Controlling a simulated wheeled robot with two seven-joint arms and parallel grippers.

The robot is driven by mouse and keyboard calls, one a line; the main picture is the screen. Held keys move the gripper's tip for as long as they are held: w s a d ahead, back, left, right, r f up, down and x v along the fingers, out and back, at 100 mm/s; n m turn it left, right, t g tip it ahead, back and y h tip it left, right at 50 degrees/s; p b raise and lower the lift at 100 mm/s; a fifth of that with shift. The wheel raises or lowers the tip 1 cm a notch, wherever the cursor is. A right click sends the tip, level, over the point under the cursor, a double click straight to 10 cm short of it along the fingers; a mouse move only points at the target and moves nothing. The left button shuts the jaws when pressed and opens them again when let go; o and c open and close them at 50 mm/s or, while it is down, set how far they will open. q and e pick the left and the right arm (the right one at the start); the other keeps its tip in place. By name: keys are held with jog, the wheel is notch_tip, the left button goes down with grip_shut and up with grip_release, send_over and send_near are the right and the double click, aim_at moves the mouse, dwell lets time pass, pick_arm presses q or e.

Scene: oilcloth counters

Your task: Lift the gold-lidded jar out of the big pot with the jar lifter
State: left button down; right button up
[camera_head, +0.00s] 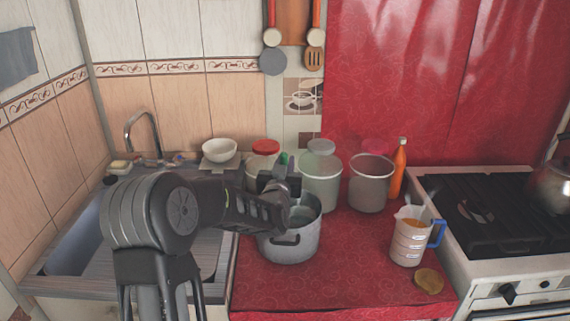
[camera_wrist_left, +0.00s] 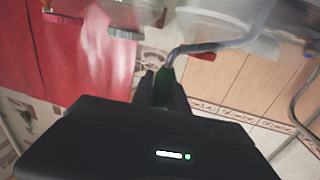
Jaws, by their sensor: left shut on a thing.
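The big pot (camera_head: 289,243) is grey metal with a dark side handle and stands on the red counter. My left gripper (camera_head: 282,172) is above the pot's back left rim in the head view. It is shut on the green handle of the jar lifter (camera_head: 284,158). In the left wrist view the green handle shows between the fingers (camera_wrist_left: 163,87), and a bent metal rod (camera_wrist_left: 195,48) runs from it to the upper right. The gold-lidded jar cannot be made out; my arm and gripper cover part of the pot's opening. My right gripper is not in view.
Canisters (camera_head: 321,183) and an open grey pot (camera_head: 371,187) stand behind and right of the big pot. An orange bottle (camera_head: 399,168), a measuring jug (camera_head: 409,240) and a gold-brown disc (camera_head: 429,280) are to the right. The front counter (camera_head: 310,287) is clear.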

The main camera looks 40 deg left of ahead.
pick_arm(q)
jog(key=shift+d, duration=0.1)
jog(key=shift+w+d, duration=0.75)
jog(key=shift+d, duration=0.25)
jog(key=shift+w+d, duration=0.75)
jog(key=shift+d, duration=0.25)
jog(key=shift+r+b, duration=0.1)
jog(key=shift+b, duration=0.6)
jog(key=shift+r+p, duration=0.6)
jog(key=shift+r, duration=0.55)
dwell(0.8)
notch_tip(320, 180, up, 16)
jog(key=p, duration=1.1)
jog(key=shift+r, duration=0.2)
dwell(0.8)
jog(key=shift+d, duration=0.15)
